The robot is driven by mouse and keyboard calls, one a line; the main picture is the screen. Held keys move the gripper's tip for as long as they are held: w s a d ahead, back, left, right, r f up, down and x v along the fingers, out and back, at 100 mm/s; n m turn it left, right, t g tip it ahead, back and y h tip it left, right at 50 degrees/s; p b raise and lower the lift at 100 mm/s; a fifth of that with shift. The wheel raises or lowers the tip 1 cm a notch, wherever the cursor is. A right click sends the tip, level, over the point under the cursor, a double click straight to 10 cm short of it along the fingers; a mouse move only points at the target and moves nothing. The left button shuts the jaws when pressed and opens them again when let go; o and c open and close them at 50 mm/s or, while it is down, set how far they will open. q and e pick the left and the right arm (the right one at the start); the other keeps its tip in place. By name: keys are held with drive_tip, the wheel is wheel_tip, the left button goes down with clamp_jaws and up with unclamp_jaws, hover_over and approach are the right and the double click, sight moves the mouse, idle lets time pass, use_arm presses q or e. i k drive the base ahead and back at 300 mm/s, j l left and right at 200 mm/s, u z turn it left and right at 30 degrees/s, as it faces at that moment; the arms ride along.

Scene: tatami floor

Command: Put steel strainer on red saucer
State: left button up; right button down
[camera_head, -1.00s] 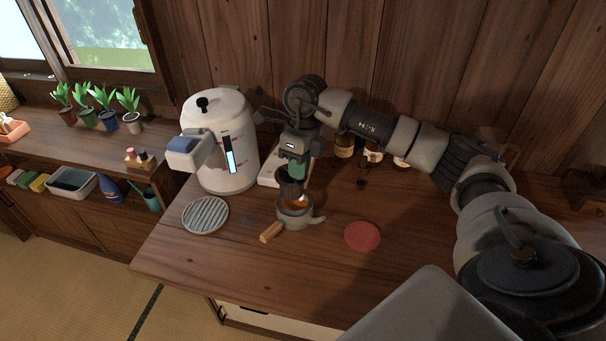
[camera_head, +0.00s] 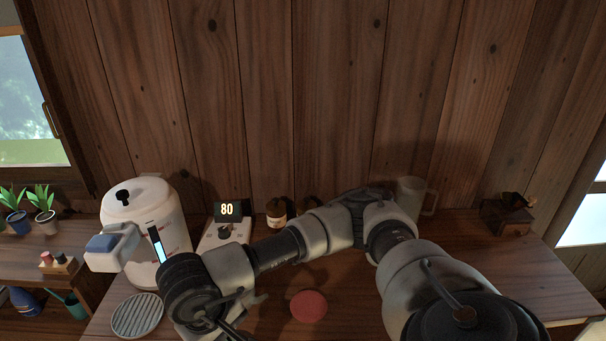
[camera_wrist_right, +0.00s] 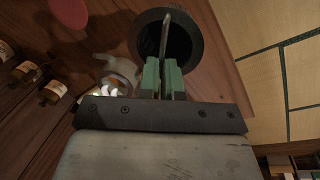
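The steel strainer (camera_wrist_right: 196,22), a round rim around a black inside, is at my right gripper (camera_wrist_right: 163,78) in the wrist view. Its green fingers are closed together on a thin grey part of it, above the counter and apart from the saucer. In the head view my arm and the lower picture edge hide this gripper and the strainer. My left gripper is not in view.
A grey spouted vessel (camera_wrist_right: 122,72) stands beside the strainer in the wrist view. A white water boiler (camera_head: 140,215) and grooved round trivet (camera_head: 137,317) are at left.

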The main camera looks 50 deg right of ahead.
sight(309, 305)
drive_tip(key=z, duration=1.5)
drive_tip(key=i+j+z, duration=0.15)
drive_tip(key=j, duration=0.8)
drive_tip(key=j+z, duration=0.1)
drive_tip(key=j, duration=0.85)
